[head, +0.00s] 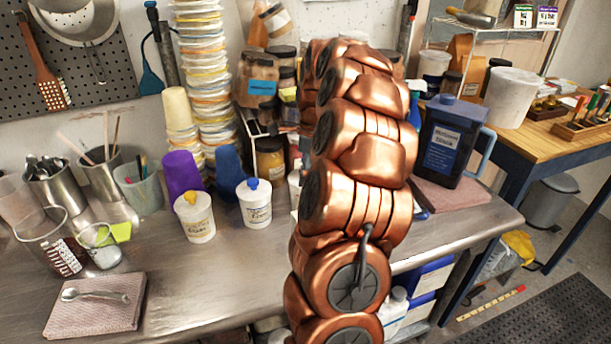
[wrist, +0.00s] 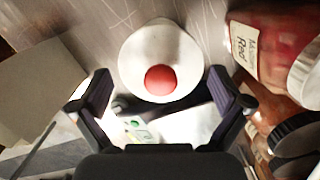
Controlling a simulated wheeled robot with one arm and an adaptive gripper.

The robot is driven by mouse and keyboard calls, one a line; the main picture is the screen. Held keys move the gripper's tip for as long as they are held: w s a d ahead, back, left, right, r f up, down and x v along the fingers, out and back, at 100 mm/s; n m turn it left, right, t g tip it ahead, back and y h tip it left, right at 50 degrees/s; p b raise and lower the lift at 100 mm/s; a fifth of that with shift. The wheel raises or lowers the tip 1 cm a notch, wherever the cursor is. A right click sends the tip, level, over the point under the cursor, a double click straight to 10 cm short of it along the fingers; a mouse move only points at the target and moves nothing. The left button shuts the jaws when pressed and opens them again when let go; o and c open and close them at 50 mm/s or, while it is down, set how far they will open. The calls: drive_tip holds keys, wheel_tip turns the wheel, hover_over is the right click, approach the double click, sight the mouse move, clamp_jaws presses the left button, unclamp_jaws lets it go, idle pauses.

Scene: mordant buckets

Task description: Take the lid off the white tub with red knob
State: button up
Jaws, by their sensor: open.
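The white tub's round lid with its red knob (wrist: 160,79) shows from above in the wrist view, at the upper middle. My gripper (wrist: 161,104) is open, with one dark finger to each side, low in the picture. The lid lies between and slightly beyond the fingertips, and I see no contact. The tub's body is mostly hidden under the lid. In the head view my copper arm covers the gripper and most or all of this tub.
In the head view, white tubs with a yellow knob (head: 195,219) and a blue knob (head: 254,205) stand on the metal bench. A dark blue jug (head: 452,142) stands at right. In the wrist view, a red-filled jar (wrist: 268,45) is close on the right.

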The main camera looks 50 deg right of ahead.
drive_tip(key=shift+c, duration=0.3)
drive_tip(key=c, duration=1.2)
drive_tip(key=shift+s, duration=0.1)
drive_tip(key=shift+c, duration=0.8)
drive_tip(key=shift+f, duration=0.1)
